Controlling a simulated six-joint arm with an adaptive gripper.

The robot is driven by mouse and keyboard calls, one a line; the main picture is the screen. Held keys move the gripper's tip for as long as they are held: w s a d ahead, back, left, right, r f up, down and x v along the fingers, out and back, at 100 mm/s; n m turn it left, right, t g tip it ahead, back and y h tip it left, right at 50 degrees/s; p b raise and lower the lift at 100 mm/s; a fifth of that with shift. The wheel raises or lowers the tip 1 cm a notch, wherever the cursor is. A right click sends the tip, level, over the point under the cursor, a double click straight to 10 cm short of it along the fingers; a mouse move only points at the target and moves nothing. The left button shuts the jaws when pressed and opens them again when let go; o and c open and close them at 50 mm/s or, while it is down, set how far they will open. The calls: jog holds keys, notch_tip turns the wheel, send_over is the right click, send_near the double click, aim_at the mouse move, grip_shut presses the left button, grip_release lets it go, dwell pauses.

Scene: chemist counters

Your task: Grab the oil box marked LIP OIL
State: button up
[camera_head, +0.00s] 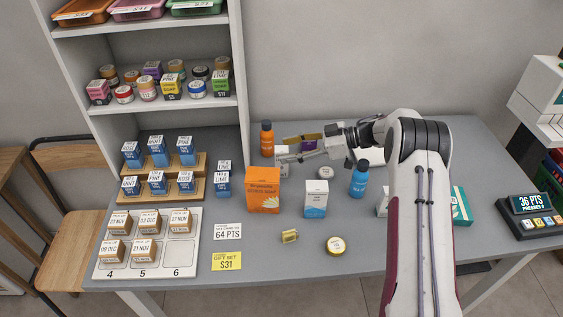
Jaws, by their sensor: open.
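I cannot read LIP OIL on any box from here. My gripper (291,157) is open and reaches left over the back of the counter. A small white box (281,153) stands close to its fingertips, behind the large orange box (263,191); I cannot tell whether the fingers touch it. A white and blue box (316,200) stands upright right of the orange box.
An orange bottle (266,139) and a purple-and-yellow item (304,141) are near the gripper. A blue bottle (359,179), a round tin (335,245) and a teal box (462,206) stand around my arm. Shelves (243,100) rise at left. The front middle counter is mostly clear.

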aim_at(282, 152)
jog(key=shift+f+x, duration=0.25)
jog(key=shift+x, duration=1.35)
jog(key=shift+d, duration=0.15)
jog(key=c, duration=1.3)
